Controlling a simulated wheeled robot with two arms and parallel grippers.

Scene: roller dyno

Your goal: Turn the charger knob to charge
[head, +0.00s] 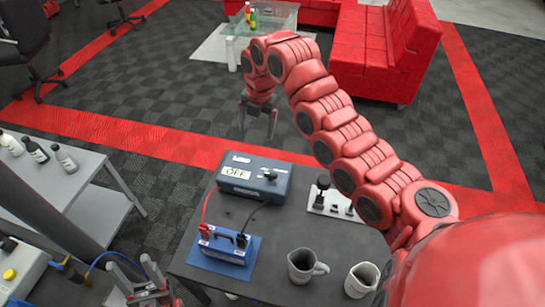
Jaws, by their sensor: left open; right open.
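The charger (255,186) is a dark blue box near the far edge of the grey table. A label on it reads "OFF", and a small black knob (271,176) sits on its right part. A red and a black cable run to a blue battery (224,249) on a blue mat in front of it. My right gripper (257,121) hangs open and empty, fingers down, above and beyond the charger in the picture, apart from the knob. My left gripper (130,268) is open at the bottom left, left of the battery and apart from it.
A grey mug (301,266) and a pale mug (361,280) stand at the table's front right. A plate with a black-knobbed lever (322,200) is right of the charger. A side table (80,175) with several bottles stands left. A red sofa (385,50) is behind.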

